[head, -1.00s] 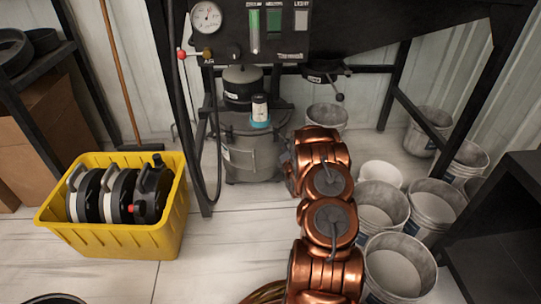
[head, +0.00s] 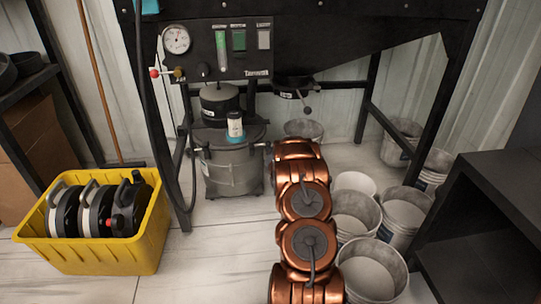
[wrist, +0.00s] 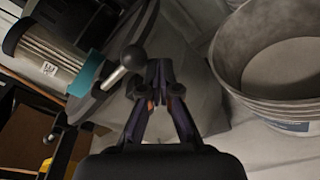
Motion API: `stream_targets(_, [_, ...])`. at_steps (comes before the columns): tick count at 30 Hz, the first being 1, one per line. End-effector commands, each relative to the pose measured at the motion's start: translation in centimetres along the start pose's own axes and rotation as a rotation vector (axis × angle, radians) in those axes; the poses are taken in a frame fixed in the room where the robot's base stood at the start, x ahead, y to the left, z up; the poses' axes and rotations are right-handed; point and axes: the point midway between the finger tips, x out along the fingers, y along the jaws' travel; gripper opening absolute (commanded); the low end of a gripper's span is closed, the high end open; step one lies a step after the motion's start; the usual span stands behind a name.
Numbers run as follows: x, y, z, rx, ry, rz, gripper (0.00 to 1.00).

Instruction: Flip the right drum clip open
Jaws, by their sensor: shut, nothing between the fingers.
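The grey drum (head: 232,168) stands on the floor under the black machine frame, with a dark lid rim. In the wrist view its grey side (wrist: 205,100) lies behind my fingers. A short pale lever with a dark ball end (wrist: 133,57) sticks out at the rim; it appears to be the right drum clip. My gripper (wrist: 161,72) is shut and empty, its fingertips just right of the ball in the picture. I cannot tell whether they touch. In the head view, my copper arm hides the gripper and the clip is not clear.
Several grey buckets (head: 373,272) stand right of my arm; one bucket (wrist: 285,55) is close to the gripper. A yellow crate (head: 100,260) is at left, a black shelf (head: 475,215) at right.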

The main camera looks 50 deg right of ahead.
Motion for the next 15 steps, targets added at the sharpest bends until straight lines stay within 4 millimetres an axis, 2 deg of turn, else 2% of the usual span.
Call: stream_targets(15, [-0.06,1.09,0.75,0.000,0.003,0.008,0.00])
